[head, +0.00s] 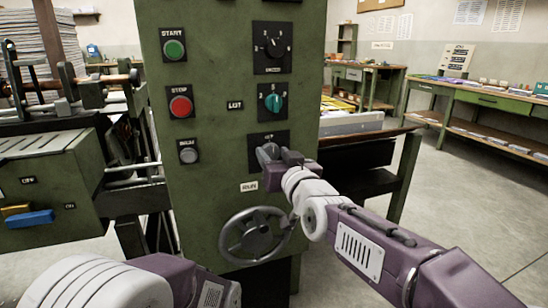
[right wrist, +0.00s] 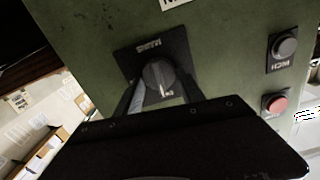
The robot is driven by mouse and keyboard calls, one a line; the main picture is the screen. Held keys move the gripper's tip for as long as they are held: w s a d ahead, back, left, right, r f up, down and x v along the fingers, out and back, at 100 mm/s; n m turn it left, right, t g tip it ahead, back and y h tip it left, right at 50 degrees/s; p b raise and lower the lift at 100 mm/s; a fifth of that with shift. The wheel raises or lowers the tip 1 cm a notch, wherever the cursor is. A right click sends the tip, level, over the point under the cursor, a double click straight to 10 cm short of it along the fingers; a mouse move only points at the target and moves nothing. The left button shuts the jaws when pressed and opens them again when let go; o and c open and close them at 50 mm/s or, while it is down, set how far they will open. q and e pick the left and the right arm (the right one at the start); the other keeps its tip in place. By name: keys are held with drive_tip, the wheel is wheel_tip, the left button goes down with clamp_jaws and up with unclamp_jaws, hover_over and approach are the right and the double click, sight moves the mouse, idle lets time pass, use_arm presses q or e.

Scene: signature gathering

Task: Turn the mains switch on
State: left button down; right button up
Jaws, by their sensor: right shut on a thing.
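The mains switch is a grey rotary knob on a black plate (head: 283,138), low on the green machine panel. In the head view my right gripper (head: 277,155) is at this plate and hides most of the knob. In the right wrist view the grey knob (right wrist: 158,77) sits between the two fingers of the right gripper (right wrist: 160,95), which is shut on it. A small pale pointer mark shows on the knob. The plate's lettering is too blurred to read surely. My left arm shows at the bottom left, but its gripper is out of view.
The green panel (head: 215,195) also bears a green START button (head: 174,49), a red STOP button (head: 181,106), a grey button (head: 188,151), a black dial (head: 272,47) and a teal dial (head: 272,102). A handwheel (head: 252,236) is below the switch. Open floor lies to the right.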

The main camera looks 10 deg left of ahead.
drive_tip(key=m+b, duration=0.2)
drive_tip(key=m, duration=0.2)
drive_tip(key=shift+d+f, duration=0.1)
drive_tip(key=shift+f, duration=0.1)
drive_tip(key=m+b, duration=0.2)
drive_tip(key=m, duration=0.3)
drive_tip(key=shift+w, duration=0.15)
drive_tip(key=m+b, duration=0.1)
drive_tip(key=m, duration=0.2)
drive_tip(key=shift+d+m, duration=0.1)
drive_tip(key=shift+m, duration=0.2)
drive_tip(key=shift+f+m+b, duration=0.15)
drive_tip(key=shift+m+b, duration=0.2)
drive_tip(key=shift+m, duration=1.65)
drive_tip(key=o, duration=1.3)
